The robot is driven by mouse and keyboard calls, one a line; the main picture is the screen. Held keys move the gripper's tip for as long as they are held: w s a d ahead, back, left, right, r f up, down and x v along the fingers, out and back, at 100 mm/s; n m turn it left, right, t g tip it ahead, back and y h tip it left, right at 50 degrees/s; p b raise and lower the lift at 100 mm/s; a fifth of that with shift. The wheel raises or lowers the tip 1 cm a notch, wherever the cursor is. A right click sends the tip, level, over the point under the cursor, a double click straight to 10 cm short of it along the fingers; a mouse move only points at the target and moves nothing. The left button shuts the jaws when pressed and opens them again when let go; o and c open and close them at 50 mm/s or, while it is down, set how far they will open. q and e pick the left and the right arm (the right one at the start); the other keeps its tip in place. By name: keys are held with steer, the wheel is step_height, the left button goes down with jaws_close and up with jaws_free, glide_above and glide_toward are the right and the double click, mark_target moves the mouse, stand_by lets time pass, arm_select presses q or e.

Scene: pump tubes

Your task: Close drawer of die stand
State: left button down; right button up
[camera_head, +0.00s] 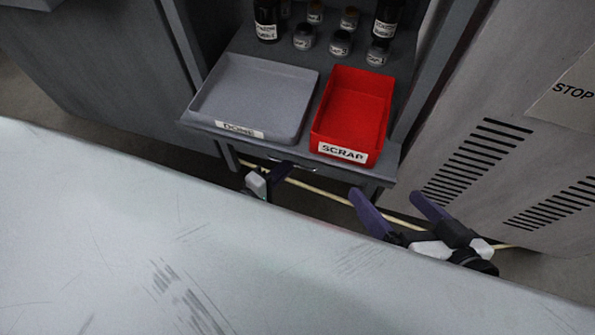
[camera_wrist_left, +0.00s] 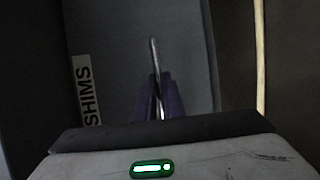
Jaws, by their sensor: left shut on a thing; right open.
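The die stand (camera_head: 295,145) is a grey stand at the back, with its drawer front under the top shelf. In the left wrist view the grey drawer front (camera_wrist_left: 115,50) carries a white SHIMS label (camera_wrist_left: 87,90) and a thin metal handle (camera_wrist_left: 154,55). My left gripper (camera_wrist_left: 158,92) has its purple fingers shut on the handle. In the head view my left gripper (camera_head: 281,170) is at the stand's front, partly hidden by the pale surface. My right gripper (camera_head: 385,194) is open and empty, right of the left one. How far the drawer stands out is unclear.
A grey tray (camera_head: 250,85) labelled DONE and a red SCRAP bin (camera_head: 352,105) sit on the stand. Several small jars and dark bottles stand behind. A pale scratched surface (camera_head: 120,230) fills the foreground. A vented grey cabinet (camera_head: 500,130) is at right.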

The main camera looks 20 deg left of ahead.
arm_select(q)
steer(key=shift+w, duration=0.25)
steer(key=c, duration=1.8)
jaws_free()
steer(key=shift+c, duration=0.2)
steer(key=shift+r, duration=0.1)
arm_select(e)
steer(key=shift+s+d, duration=0.2)
steer(key=shift+s, duration=0.35)
